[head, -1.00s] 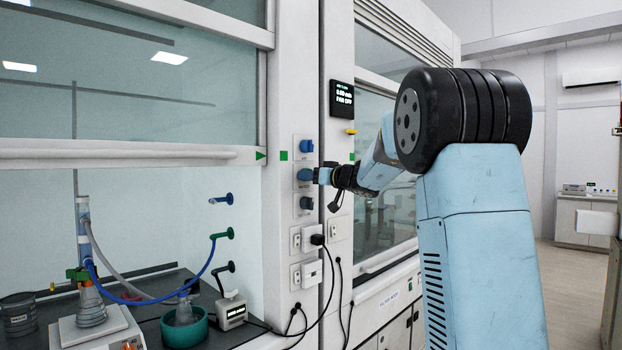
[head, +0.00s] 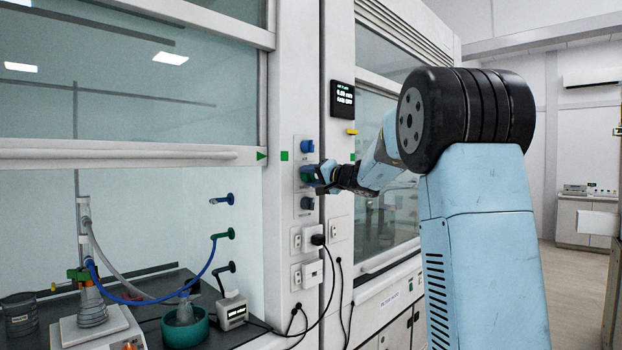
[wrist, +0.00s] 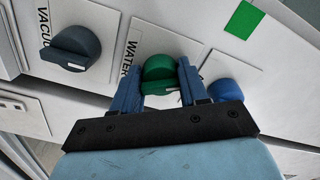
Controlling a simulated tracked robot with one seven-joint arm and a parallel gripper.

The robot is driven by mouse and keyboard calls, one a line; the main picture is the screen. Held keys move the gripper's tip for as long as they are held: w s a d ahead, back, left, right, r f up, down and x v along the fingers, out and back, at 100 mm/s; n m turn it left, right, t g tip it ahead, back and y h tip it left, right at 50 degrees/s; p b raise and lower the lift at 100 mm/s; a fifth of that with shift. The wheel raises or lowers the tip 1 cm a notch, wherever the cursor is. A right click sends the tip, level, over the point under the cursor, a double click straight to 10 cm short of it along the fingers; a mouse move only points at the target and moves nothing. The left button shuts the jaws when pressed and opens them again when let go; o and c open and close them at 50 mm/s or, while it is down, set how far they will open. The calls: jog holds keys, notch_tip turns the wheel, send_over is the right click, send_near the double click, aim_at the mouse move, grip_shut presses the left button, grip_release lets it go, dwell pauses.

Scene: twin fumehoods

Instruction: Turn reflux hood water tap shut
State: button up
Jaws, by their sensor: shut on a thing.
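The water tap is a round green knob (wrist: 158,70) on a white plate lettered "WATER" in the wrist view. In the head view the green knob (head: 306,174) shows on the post between the two hoods, partly hidden by my gripper. My gripper (wrist: 160,82) has its two blue fingers on either side of the knob and is shut on it. In the head view my gripper (head: 318,177) reaches the post from the right. The reflux hood (head: 130,154) is on the left, with a glass setup and hoses inside.
A blue knob (head: 306,146) sits just above the green one, and a dark grey vacuum knob (head: 307,203) just below. Sockets with a black plug (head: 317,240) and hanging cables are lower on the post. A black display (head: 342,99) is above right.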

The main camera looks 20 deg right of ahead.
jog(key=m, duration=0.6)
jog(key=shift+d+f, duration=0.1)
jog(key=shift+d, duration=0.05)
jog(key=shift+m, duration=0.3)
jog(key=o, duration=0.8)
jog(key=shift+o, duration=1.3)
jog(key=v, duration=1.3)
jog(key=shift+s, duration=0.3)
